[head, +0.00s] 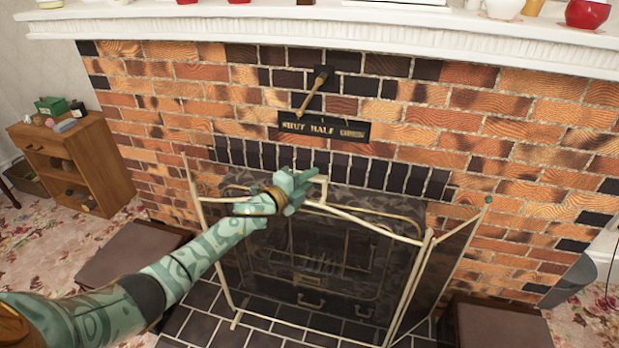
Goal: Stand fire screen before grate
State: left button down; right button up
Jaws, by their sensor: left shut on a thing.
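The fire screen (350,208), a folding mesh screen with pale brass-coloured edges, stands upright on the dark hearth tiles. Its right panel (452,258) angles away from the middle panel. The grate (318,262) shows behind the mesh in the fireplace opening, dark and partly veiled. My left gripper (318,184) is at the top middle of the screen, shut on its top handle; the fingers partly hide the grip. My right gripper is not in view.
A brick wall (440,115) with a damper lever (312,92) and sign rises behind. A white mantel (330,28) holds ornaments above. Low brown blocks (130,255) flank the hearth (272,328). A wooden cabinet (100,165) stands at the left.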

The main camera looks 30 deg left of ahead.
pick_arm(q)
jog(key=shift+w+f+b, duration=0.1)
jog(key=shift+f+b, duration=1.1)
jog(key=shift+f, duration=0.05)
dwell(1.4)
dwell(0.4)
jog(key=c, duration=1.5)
grip_release()
jog(key=o, duration=0.4)
jog(key=shift+s+f, duration=0.25)
jog(key=shift+f, duration=0.1)
jog(key=shift+c, duration=0.2)
jog(key=shift+r, duration=0.15)
jog(key=shift+p+v, duration=2.3)
jog(key=shift+v, duration=3.15)
